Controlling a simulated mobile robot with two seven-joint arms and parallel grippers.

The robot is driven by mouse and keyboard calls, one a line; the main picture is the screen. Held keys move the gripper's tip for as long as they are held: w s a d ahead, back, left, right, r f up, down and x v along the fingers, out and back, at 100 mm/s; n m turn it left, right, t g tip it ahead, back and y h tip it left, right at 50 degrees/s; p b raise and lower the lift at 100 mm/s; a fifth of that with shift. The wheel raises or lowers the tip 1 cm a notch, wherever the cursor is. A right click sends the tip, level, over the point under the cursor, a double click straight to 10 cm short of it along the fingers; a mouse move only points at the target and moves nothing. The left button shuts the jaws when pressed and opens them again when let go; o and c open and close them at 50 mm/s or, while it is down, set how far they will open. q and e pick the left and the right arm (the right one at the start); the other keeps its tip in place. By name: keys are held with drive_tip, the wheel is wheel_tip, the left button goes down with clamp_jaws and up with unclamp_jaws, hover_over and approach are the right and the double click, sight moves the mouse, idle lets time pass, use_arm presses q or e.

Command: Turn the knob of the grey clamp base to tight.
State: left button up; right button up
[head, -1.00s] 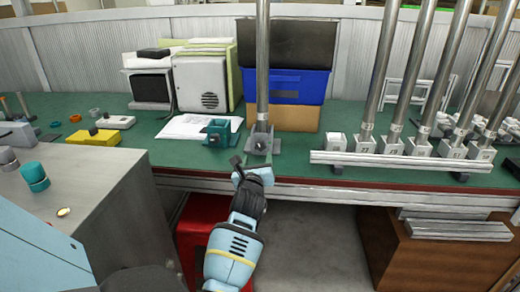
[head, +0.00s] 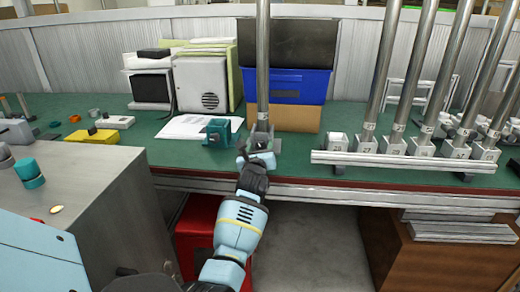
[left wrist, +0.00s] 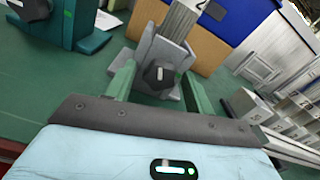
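The grey clamp base (left wrist: 172,52) stands on the green bench and holds an upright metal pole (head: 263,60). Its dark faceted knob (left wrist: 158,76), with a small pale mark, faces my left wrist camera. My left gripper (head: 258,150) is at the bench's front edge, just in front of the base. In the left wrist view its two green fingers (left wrist: 158,88) are apart, one on each side of the knob, with visible gaps. I cannot tell how far the knob reaches between them. In the head view the gripper partly hides the base. My right gripper is not in view.
A teal clamp base (head: 219,131) stands close to the left, by white paper (head: 185,127). A blue bin (head: 300,86) on a cardboard box is behind. A metal rail (head: 400,161) and several poles in grey bases stand right. A red bin (head: 197,232) is below the bench.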

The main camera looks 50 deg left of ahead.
use_arm(q)
drive_tip(key=c, duration=0.8)
drive_tip(key=shift+c, duration=0.2)
drive_tip(key=shift+m, duration=0.3)
drive_tip(key=shift+r+m+p, duration=0.15)
drive_tip(key=shift+m+p, duration=0.95)
drive_tip(key=shift+m, duration=0.1)
drive_tip(key=m+p, duration=0.1)
drive_tip(key=m, duration=0.1)
drive_tip(key=shift+m+p, duration=0.3)
drive_tip(key=shift+p, duration=0.1)
drive_tip(key=shift+m+p, duration=0.35)
drive_tip(key=shift+m, duration=0.25)
drive_tip(key=o, duration=1)
drive_tip(key=shift+s+d, duration=0.1)
drive_tip(key=shift+d, duration=0.05)
